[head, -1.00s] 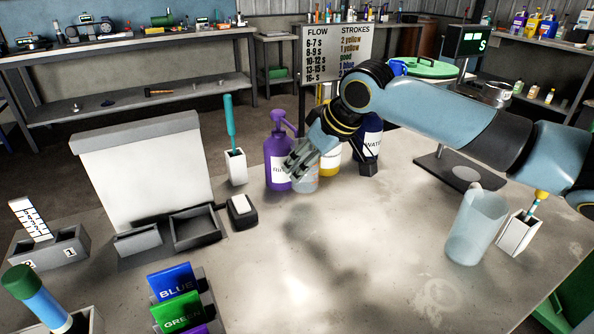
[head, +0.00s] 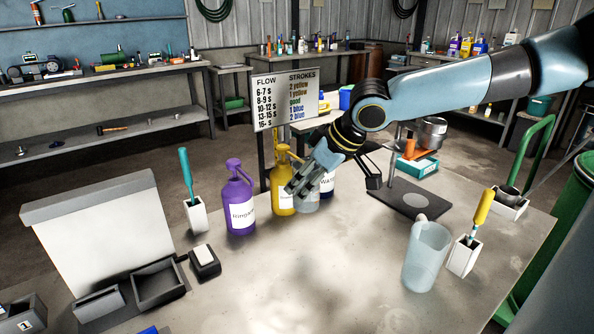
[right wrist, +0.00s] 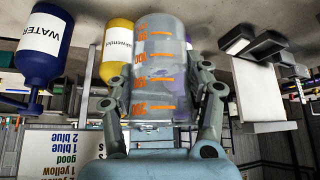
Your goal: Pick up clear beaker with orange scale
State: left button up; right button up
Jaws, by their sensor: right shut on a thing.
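The clear beaker with the orange scale (head: 308,203) is held by my right gripper (head: 300,186), in front of the yellow bottle. In the right wrist view the beaker (right wrist: 153,60) sits between the two fingers (right wrist: 160,85), its orange marks and numbers facing the camera. The fingers touch its sides and hide part of it in the head view. I cannot tell whether its base touches the table. My left gripper is not in view.
A purple bottle (head: 240,205), yellow bottle (head: 283,195) and blue WATER bottle (head: 327,184) stand close by. A large translucent jug (head: 426,262) and a white holder (head: 463,257) stand at right. The table's middle front (head: 300,275) is clear.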

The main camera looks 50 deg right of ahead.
jog(key=shift+s+d+r+p, duration=0.25)
jog(key=shift+s+p, duration=0.05)
jog(key=shift+s, duration=0.1)
dwell(1.4)
